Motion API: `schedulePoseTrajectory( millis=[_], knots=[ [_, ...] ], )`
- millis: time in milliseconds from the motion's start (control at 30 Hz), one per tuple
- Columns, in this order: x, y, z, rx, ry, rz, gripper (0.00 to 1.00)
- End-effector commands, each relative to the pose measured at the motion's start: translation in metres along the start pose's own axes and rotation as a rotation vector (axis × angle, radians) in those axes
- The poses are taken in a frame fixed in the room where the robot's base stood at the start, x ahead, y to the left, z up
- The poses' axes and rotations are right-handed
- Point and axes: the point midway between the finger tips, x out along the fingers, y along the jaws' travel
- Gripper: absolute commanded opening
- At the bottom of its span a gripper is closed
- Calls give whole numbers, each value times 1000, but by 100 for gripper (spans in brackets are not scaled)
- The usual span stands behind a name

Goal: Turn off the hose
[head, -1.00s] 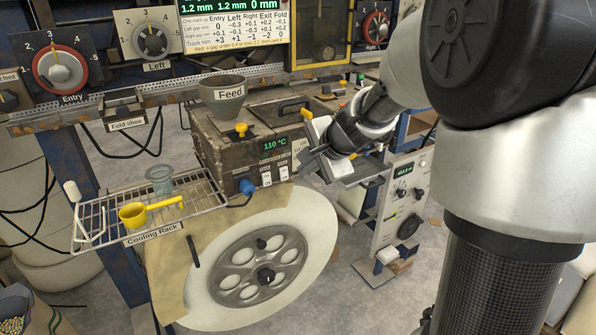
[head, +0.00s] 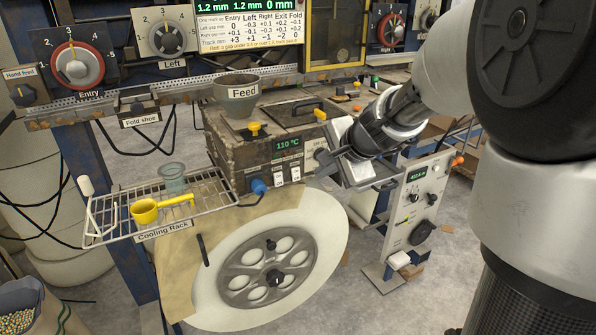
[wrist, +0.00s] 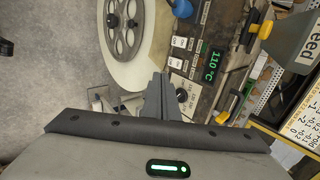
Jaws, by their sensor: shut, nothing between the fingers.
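The brown glue tank (head: 232,160) carries a green 110 °C readout (head: 288,143) on its front panel. Two white switches (head: 279,179) sit below the readout; their labels are too small to read, so I cannot tell which one is the hose's or their positions. The switches also show in the wrist view (wrist: 180,41). A blue fitting (head: 258,186) is at the tank's lower front. My gripper (head: 328,165) is shut and empty, just right of the panel. In the wrist view its grey fingers (wrist: 157,84) point toward the panel's edge, beside a dark knob (wrist: 182,95), apart from the switches.
A large white-rimmed wheel (head: 320,255) stands below the tank. A grey control cabinet (head: 408,215) stands at right. Open floor lies in front.

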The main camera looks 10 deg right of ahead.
Motion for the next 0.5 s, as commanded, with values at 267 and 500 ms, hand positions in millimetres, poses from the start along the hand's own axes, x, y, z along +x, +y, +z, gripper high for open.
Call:
schedulePoseTrajectory(
  millis=[267, 500],
  knots=[
    [10, 1, 0, 0, -1, 2, 0],
    [56, 2, 1, 1, -3, 3, 0]
  ],
)
